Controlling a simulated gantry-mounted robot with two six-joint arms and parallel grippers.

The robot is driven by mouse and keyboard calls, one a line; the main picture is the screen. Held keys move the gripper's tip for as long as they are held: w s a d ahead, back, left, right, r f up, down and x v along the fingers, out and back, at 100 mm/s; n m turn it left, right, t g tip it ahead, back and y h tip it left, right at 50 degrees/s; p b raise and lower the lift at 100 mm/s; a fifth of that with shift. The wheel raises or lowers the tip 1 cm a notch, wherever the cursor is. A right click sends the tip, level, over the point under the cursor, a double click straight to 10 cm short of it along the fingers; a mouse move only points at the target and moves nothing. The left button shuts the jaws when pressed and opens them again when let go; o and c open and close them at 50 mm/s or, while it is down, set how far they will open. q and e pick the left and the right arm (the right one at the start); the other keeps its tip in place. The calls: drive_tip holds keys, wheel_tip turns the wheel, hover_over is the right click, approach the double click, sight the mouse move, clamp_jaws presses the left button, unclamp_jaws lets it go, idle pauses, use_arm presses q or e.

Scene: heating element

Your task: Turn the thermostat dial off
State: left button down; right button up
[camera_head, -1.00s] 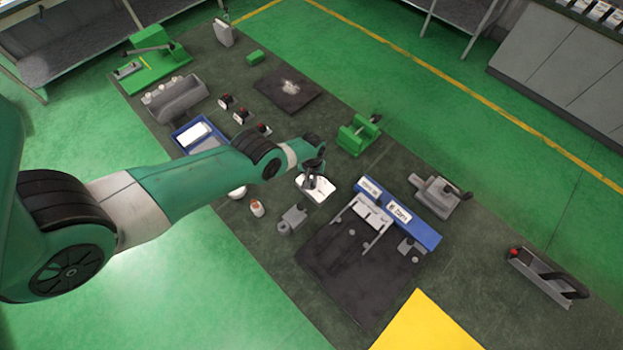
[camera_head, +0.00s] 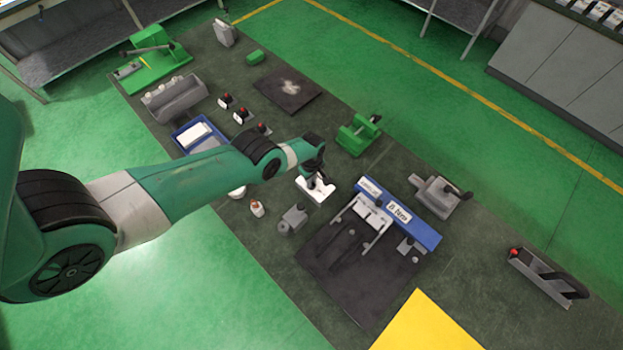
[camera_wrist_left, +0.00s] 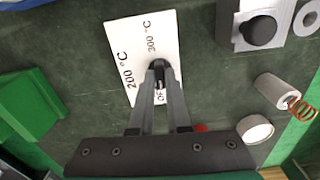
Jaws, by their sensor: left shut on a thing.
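The thermostat is a white plate (camera_head: 314,194) with a dark round dial. The fingers hide most of the dial and part of the print, so the dial's setting cannot be read. My right gripper is not in view.
A blue block with white labels (camera_head: 424,232) and a dark plate stand to the right. A grey fixture (camera_head: 292,220) and a small white cylinder with a copper spring (camera_head: 257,209) are near the front. A green vise-like fixture (camera_head: 358,136) stands behind.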

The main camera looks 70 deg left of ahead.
use_arm(q)
drive_tip(key=shift+n, duration=0.5)
drive_tip(key=c, duration=0.9)
unclamp_jaws()
wheel_tip(320, 180, up, 12)
drive_tip(key=p, duration=1.1)
drive_tip(key=shift+f, duration=0.2)
